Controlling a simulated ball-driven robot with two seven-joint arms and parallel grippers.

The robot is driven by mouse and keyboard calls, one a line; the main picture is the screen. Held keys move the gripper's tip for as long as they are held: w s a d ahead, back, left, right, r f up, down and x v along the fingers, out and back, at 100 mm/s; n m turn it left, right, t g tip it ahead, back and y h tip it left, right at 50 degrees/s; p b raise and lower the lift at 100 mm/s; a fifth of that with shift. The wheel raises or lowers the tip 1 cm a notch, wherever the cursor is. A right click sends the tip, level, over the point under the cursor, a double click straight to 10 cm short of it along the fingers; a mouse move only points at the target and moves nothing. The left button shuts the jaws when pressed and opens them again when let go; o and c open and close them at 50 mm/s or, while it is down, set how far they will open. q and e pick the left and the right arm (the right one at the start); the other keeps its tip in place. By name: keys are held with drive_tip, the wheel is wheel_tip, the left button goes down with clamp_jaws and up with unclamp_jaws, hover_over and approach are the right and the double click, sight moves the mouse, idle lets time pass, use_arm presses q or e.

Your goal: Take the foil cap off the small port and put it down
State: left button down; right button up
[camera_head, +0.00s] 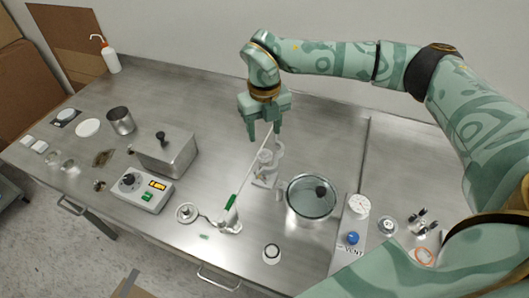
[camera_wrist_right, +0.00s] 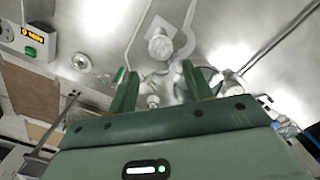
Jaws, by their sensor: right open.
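My right gripper (camera_head: 264,130) is open and empty, pointing down above a clear glass piece with side arms (camera_head: 268,165) on the steel bench. A small pale grey cap-like piece (camera_head: 265,155) sits at the top of this glassware, just below the fingertips; I cannot tell for sure that it is the foil cap. In the wrist view, the open fingers (camera_wrist_right: 160,72) frame a small round pale piece (camera_wrist_right: 152,101), with glassware close by the right finger. No contact shows. My left gripper is not in view.
A glass-lidded round vessel (camera_head: 312,197) stands to the right of the glassware. A green-marked rod (camera_head: 232,201) leans to the left. A control box (camera_head: 142,191) and a metal bath (camera_head: 165,152) stand further left. The bench behind the gripper's left is clear.

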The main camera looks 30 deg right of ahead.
sight(265, 150)
wheel_tip(265, 150, down, 8)
drive_tip(key=shift+w+d+r+b, duration=0.1)
drive_tip(key=shift+r+b, duration=0.1)
drive_tip(key=shift+b, duration=0.1)
drive_tip(key=shift+c, duration=0.2)
drive_tip(key=c, duration=0.8)
